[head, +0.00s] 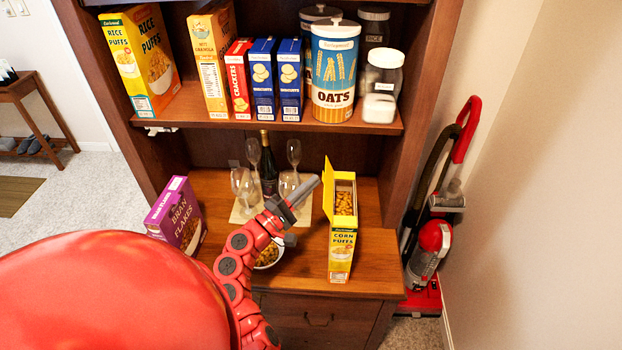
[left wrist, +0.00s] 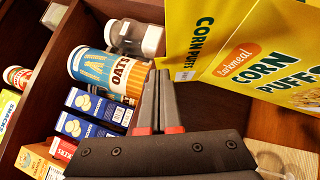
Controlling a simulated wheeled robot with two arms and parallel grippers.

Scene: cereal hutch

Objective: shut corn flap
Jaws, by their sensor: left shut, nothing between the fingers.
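The yellow Corn Puffs box (head: 342,262) stands upright on the hutch counter, right of centre. Its top is open and cereal shows inside. Its flap (head: 328,188) stands up along the left side of the opening. My left gripper (head: 316,182) is shut and empty, just left of the flap at about its height; I cannot tell whether they touch. In the left wrist view the shut fingers (left wrist: 158,98) point up beside the large yellow Corn Puffs box (left wrist: 262,62), which fills the upper right. My right gripper is not in view.
A bowl of cereal (head: 270,256) sits left of the box, partly behind my arm. Glasses (head: 293,152) and a dark bottle (head: 268,165) stand behind. A purple Bran Flakes box (head: 177,215) is at left. The shelf (head: 215,119) overhead holds boxes and an oats canister (head: 334,75).

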